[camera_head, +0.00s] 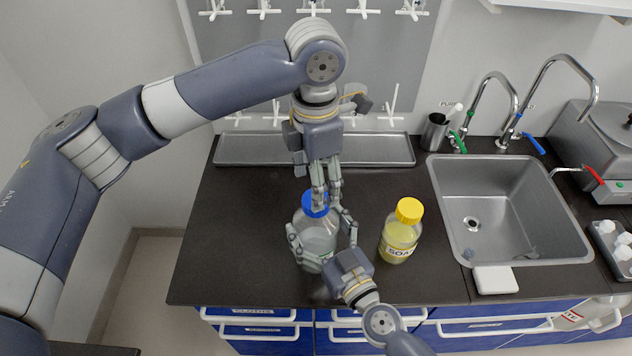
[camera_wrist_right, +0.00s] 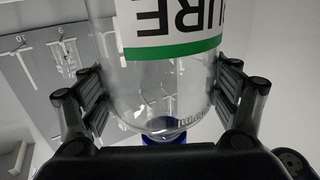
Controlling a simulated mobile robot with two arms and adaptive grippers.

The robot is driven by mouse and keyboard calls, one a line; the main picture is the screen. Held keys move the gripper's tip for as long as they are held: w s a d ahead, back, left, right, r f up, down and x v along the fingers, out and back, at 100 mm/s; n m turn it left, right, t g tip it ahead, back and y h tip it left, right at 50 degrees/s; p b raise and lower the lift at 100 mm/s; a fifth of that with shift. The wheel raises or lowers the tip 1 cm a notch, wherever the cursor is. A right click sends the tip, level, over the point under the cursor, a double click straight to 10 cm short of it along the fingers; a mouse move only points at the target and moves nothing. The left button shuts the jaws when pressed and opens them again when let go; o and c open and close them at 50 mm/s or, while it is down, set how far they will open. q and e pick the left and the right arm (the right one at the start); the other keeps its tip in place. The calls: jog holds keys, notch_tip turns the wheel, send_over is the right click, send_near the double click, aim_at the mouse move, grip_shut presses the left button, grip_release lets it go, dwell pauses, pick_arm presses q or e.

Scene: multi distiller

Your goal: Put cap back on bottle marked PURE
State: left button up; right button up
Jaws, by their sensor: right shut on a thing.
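A clear bottle (camera_head: 317,236) stands on the dark counter, left of the sink. In the right wrist view its label (camera_wrist_right: 172,30) is upside down and shows "URE" over a green band. The blue cap (camera_head: 314,205) is at the bottle's top; it also shows in the right wrist view (camera_wrist_right: 164,138). I cannot tell whether it is seated on the neck. My right gripper (camera_head: 322,241) is shut around the bottle's body from the front. My left gripper (camera_head: 325,197) points down at the cap, its fingers overlapping it; whether they grip it is unclear.
A yellow-capped bottle (camera_head: 399,237) labelled SOA… stands close to the right. A steel sink (camera_head: 490,208) with taps is farther right, a white block (camera_head: 495,279) at its front edge. A long metal tray (camera_head: 378,150) lies along the wall. The left counter is clear.

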pick_arm(q)
jog(key=n, duration=0.4)
jog(key=shift+r+n, duration=0.2)
jog(key=shift+n, duration=0.2)
jog(key=n, duration=0.5)
jog(key=shift+r, duration=0.2)
jog(key=n, duration=0.5)
jog(key=shift+r+n, duration=0.2)
jog(key=shift+n, duration=0.1)
jog(key=n, duration=0.5)
jog(key=shift+r, duration=0.2)
jog(key=n, duration=0.5)
jog(key=shift+r+n, duration=0.2)
jog(key=shift+n, duration=0.1)
jog(key=n, duration=0.5)
jog(key=shift+r, duration=0.2)
jog(key=n, duration=0.5)
jog(key=shift+r, duration=0.15)
jog(key=n, duration=0.4)
jog(key=shift+r+n, duration=0.2)
jog(key=shift+n, duration=0.1)
